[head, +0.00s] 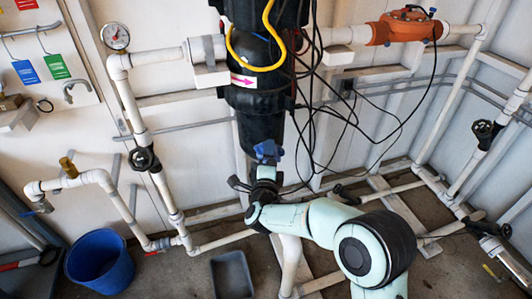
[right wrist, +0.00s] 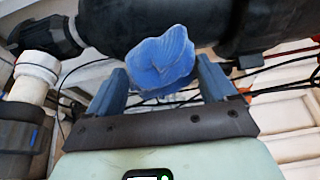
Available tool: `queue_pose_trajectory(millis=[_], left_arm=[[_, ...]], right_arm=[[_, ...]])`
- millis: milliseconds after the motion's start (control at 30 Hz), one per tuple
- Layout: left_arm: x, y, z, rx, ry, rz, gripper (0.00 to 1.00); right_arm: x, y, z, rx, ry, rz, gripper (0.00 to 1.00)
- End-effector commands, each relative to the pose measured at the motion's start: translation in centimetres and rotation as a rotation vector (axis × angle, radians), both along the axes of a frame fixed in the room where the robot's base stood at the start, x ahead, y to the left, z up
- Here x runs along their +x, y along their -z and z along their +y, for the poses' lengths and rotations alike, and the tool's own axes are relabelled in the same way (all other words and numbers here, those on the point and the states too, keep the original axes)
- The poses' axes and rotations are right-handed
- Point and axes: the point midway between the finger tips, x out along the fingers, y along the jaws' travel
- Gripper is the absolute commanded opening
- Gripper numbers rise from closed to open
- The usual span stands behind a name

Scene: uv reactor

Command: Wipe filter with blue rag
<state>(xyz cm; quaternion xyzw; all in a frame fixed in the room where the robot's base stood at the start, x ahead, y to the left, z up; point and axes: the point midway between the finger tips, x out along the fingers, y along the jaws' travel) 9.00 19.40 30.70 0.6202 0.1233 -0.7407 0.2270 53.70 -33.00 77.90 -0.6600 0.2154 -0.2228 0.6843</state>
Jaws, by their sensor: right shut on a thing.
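The blue rag (head: 268,150) is bunched up in my right gripper (head: 264,170), which is shut on it. In the right wrist view the rag (right wrist: 162,58) sticks out between the two blue fingers. The filter is the large black upright housing (head: 262,112) with a pink arrow label. The rag is at the lower part of the housing in the head view. In the right wrist view it overlaps the black cylinder (right wrist: 130,22); I cannot tell whether it presses on it. My left gripper is out of view.
Black cables (head: 318,110) and a yellow cable (head: 272,50) hang around the housing. White pipes with a gauge (head: 116,37) and a black valve (head: 143,159) stand left. A blue bucket (head: 100,262) and a grey tray (head: 232,274) are on the floor.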

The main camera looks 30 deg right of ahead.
Motion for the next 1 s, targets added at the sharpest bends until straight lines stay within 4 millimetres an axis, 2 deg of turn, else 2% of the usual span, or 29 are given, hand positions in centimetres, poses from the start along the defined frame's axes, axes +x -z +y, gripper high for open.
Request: queue_pose_trajectory(millis=[400, 700, 1000], left_arm=[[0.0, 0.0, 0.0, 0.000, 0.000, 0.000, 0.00], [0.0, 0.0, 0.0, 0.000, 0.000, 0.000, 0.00], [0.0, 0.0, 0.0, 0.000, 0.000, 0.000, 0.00]], right_arm=[[-0.6, 0.0, 0.1, 0.000, 0.000, -0.001, 0.60], [-2.9, 0.0, 0.7, 0.002, 0.000, -0.001, 0.60], [-3.3, 0.0, 0.8, 0.000, 0.001, -0.001, 0.60]])
